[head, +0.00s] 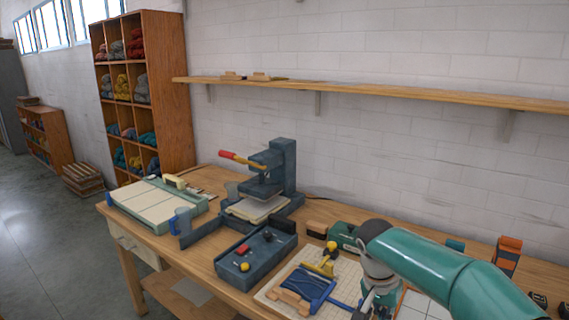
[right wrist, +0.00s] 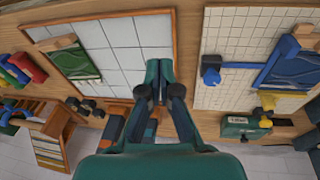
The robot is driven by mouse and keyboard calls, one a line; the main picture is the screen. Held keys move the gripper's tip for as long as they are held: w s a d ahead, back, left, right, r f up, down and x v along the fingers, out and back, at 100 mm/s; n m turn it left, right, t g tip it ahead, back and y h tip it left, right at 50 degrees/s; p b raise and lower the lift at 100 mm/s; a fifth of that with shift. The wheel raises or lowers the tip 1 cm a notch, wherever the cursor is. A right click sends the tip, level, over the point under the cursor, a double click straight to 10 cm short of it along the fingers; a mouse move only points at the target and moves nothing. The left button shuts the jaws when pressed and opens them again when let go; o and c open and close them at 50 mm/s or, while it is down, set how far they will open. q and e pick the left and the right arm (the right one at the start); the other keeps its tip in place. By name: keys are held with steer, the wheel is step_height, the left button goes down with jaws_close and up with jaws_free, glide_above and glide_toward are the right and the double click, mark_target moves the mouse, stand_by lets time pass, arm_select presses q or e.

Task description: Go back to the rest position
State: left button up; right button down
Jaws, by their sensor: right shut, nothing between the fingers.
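My right arm (head: 440,265) comes in from the right in the head view and reaches over the front right of the workbench. In the right wrist view my right gripper (right wrist: 159,72) is shut, its teal fingertips together with nothing between them. It shows above the bench, in front of the gap between a tiled tray (right wrist: 118,50) and a gridded board (right wrist: 232,95). In the head view the gripper end is cut off by the lower edge. My left gripper is not in view.
The gridded board in the head view (head: 268,295) carries a blue piece (head: 305,287). A shelf (head: 370,90) runs along the wall. A green box (right wrist: 245,125) shows near the board.

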steer(key=s+f+n+g+y, duration=0.1)
steer(key=s+f, duration=0.3)
steer(key=f, duration=0.4)
steer(key=s+a+f+g+y+b, duration=0.1)
steer(key=s+f+g, duration=0.1)
steer(key=s+f, duration=0.45)
steer(key=s+f+n+g+y, duration=0.1)
steer(key=s+f, duration=0.1)
steer(key=f, duration=0.7)
steer(key=s+a+f+n+t+y, duration=0.2)
steer(key=s+a+f, duration=0.2)
steer(key=s+f, duration=0.1)
steer(key=s+a+f+n+t+y, duration=0.1)
steer(key=s+a+f, duration=0.3)
steer(key=s, duration=0.4)
steer(key=shift+s+f+n+t+y+b, duration=0.3)
steer(key=shift+f+n+t+y+b, duration=0.1)
steer(key=shift+f+t, duration=0.15)
steer(key=shift+a+f, duration=0.1)
